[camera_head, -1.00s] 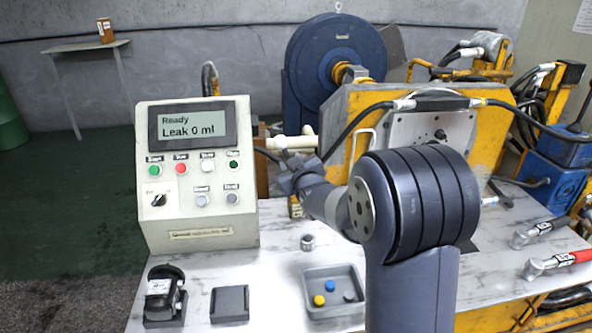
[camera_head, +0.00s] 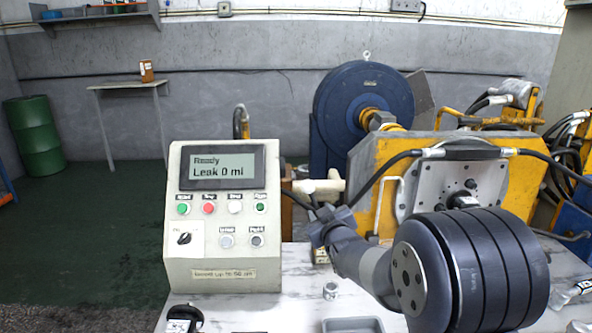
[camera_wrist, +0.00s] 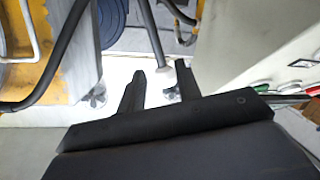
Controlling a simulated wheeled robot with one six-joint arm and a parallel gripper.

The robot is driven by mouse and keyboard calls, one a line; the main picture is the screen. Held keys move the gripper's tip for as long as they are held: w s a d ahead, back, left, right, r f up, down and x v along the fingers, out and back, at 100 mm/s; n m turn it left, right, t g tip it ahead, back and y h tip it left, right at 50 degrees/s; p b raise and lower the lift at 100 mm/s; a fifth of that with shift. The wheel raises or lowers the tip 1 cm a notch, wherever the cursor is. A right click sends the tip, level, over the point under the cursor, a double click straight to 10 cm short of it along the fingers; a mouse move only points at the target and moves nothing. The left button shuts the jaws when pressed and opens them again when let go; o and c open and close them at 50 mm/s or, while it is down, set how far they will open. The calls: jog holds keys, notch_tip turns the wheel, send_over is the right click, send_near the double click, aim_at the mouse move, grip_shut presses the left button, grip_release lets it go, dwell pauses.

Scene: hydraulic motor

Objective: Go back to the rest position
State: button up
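My gripper (camera_head: 326,226) is at the end of my raised arm, in front of the yellow machine and just right of the control box (camera_head: 222,277). In the wrist view its two dark fingers (camera_wrist: 160,68) stand apart with a clear gap, and no held object shows between them. The control box screen (camera_head: 221,168) reads "Ready" and "Leak 0 ml".
The hydraulic motor rig (camera_head: 371,165) with black hoses stands behind my arm. A small metal fitting (camera_head: 330,290) stands on the light bench. A grey tray (camera_head: 352,325) and a black device (camera_head: 185,318) are cut off at the bottom edge. Open floor lies at left.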

aim_at(314, 201)
jog(key=x, duration=0.9)
jog(key=shift+w, duration=0.15)
jog(key=shift+p, duration=0.3)
jog(key=shift+d, duration=0.15)
